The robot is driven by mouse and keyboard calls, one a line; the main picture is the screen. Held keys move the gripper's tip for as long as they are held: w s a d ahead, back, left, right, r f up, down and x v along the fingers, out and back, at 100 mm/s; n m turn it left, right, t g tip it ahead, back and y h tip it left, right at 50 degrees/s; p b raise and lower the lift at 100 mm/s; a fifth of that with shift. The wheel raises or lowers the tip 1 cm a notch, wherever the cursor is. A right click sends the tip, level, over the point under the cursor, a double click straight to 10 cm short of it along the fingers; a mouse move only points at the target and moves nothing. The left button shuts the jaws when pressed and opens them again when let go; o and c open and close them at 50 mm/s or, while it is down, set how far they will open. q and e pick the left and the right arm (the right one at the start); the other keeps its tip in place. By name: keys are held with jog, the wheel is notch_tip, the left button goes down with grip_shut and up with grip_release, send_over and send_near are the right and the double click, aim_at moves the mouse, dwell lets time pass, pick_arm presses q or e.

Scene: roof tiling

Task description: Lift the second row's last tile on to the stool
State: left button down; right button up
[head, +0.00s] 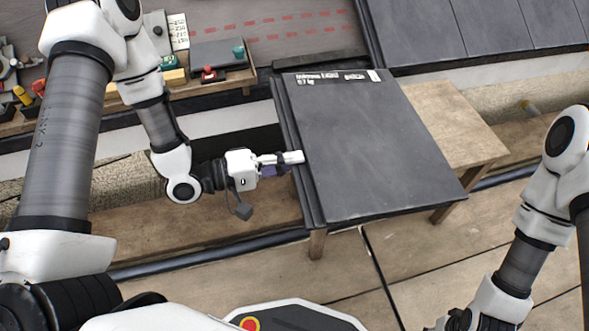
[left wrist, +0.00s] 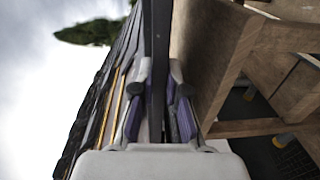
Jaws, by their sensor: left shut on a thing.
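A large dark slate tile (head: 375,145) with white print along its far edge lies over the wooden stool (head: 455,125). At least one more dark slab edge shows below it along its left side. My left gripper (head: 290,159) is at the left edge of these slabs, shut on a dark tile. In the left wrist view the purple-padded fingers close on both sides of the thin dark tile (left wrist: 157,70), with the wooden stool (left wrist: 215,60) to the right. I cannot tell which slab is gripped, or whether it touches the stool. My right gripper is outside the frame.
Roof tiles (head: 480,35) lie at the upper right. A wooden tray (head: 215,83) with small tools and coloured knobs is at the upper left. A dark pipe (head: 205,258) runs along the planks in front. My right forearm is at the lower right.

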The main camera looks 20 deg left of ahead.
pick_arm(q)
jog(key=shift+w+a+f+b, duration=0.25)
jog(key=shift+w+f+b, duration=0.15)
jog(key=shift+f, duration=0.4)
jog(key=shift+w+a+f+b, duration=0.25)
jog(key=shift+f+b, duration=0.25)
jog(key=shift+f, duration=0.3)
jog(key=shift+w+a+f+b, duration=0.2)
jog(key=shift+w+f+b, duration=0.2)
jog(key=shift+f, duration=0.4)
jog(key=shift+n+t+b, duration=0.3)
jog(key=shift+t+b, duration=0.2)
jog(key=shift+s+a, duration=0.1)
jog(key=shift+f, duration=0.15)
